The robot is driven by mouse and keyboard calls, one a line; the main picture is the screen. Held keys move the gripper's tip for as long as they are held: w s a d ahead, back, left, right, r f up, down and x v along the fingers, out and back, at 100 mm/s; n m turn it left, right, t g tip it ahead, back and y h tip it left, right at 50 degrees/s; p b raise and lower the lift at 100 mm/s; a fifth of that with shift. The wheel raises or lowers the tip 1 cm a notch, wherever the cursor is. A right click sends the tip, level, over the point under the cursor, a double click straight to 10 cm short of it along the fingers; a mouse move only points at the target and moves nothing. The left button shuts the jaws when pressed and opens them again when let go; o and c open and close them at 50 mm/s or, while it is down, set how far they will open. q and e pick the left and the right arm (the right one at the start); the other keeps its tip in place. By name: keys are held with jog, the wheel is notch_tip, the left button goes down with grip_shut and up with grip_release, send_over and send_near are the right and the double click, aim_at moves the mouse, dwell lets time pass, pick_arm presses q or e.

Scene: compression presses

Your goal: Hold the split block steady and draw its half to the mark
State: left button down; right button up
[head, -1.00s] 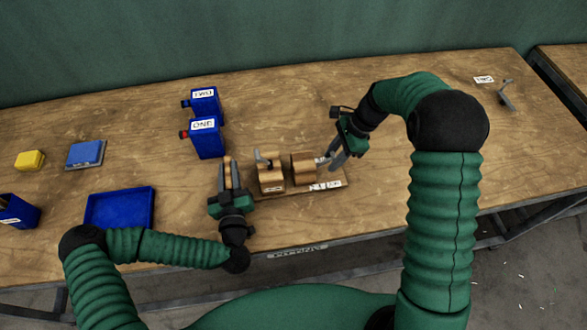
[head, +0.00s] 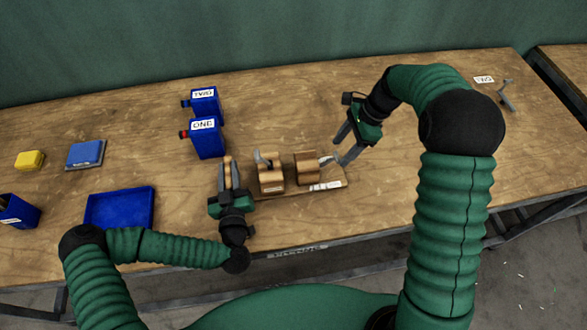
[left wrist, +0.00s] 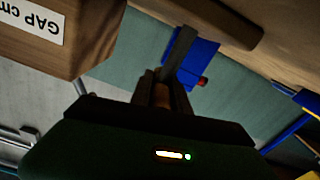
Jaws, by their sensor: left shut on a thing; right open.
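The split block is two wooden halves on a thin wooden base board (head: 273,195). The left half (head: 271,181) has a grey lever on top, and a labelled block face, "GAP cm" (left wrist: 42,24), shows in the left wrist view. The right half (head: 306,170) stands apart from it across a gap, with a grey handle (head: 327,160) on its right side. My left gripper (head: 228,172) is shut on a wooden grip left of the left half; its fingers also show in the left wrist view (left wrist: 162,93). My right gripper (head: 346,150) is open beside the handle's end. The mark itself is too small to tell.
Blue units ONE (head: 207,140) and TWO (head: 206,101) stand behind left. A blue tray (head: 120,208), a blue pad (head: 86,153) and a yellow block (head: 30,160) lie further left. A label and grey bracket (head: 507,97) are far right. The table's middle back is clear.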

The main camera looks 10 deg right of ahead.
pick_arm(q)
jog(key=c, duration=1.2)
grip_release()
pick_arm(e)
jog(key=v, duration=0.7)
jog(key=shift+d+r, duration=0.2)
pick_arm(q)
jog(key=shift+o, duration=0.2)
